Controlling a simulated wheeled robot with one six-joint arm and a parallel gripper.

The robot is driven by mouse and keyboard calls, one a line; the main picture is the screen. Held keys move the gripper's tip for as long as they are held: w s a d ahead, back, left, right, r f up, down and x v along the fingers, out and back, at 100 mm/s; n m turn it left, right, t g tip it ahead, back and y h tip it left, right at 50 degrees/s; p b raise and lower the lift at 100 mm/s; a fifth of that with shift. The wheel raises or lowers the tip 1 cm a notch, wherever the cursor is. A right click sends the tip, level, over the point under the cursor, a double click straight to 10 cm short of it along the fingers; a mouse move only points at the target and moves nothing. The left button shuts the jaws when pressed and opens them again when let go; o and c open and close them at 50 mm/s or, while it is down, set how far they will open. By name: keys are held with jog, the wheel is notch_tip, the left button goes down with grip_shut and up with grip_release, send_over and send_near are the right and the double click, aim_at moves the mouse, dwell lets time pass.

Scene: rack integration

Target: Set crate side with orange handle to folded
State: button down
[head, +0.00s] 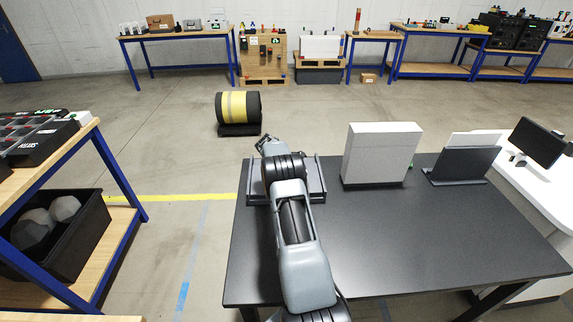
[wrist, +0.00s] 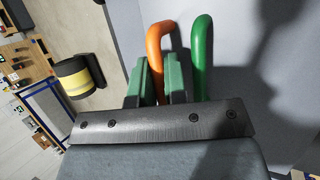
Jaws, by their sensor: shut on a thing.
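In the wrist view, my gripper (wrist: 158,82) has its two green-faced fingers shut around the orange handle (wrist: 154,42), a bent bar that rises from between them. A green handle (wrist: 203,45) of similar shape stands just to the right, apart from the fingers. A plain grey surface lies behind both handles. In the head view, a grey piece that looks like the crate (head: 316,182) lies at the left end of the dark table, mostly covered by my arm. The handles and my fingertips are hidden there, so I cannot tell the tilt of the crate side.
A pale grey box (head: 382,152) stands upright on the dark table (head: 430,235), right of my arm. A dark stand (head: 462,166) is farther right. The table's front right is clear. A shelf (head: 122,208) is at left.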

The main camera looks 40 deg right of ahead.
jog(key=shift+w+a+f, duration=0.1)
jog(key=shift+w+f, duration=0.05)
jog(key=shift+f, duration=0.2)
dwell(0.3)
jog(key=c, duration=1.5)
grip_release()
jog(key=shift+w, duration=0.1)
jog(key=shift+o, duration=0.2)
jog(key=shift+r, duration=0.15)
jog(key=p+v, duration=0.4)
jog(key=v, duration=0.9)
jog(key=shift+a+r, duration=0.2)
jog(key=shift+a, duration=0.15)
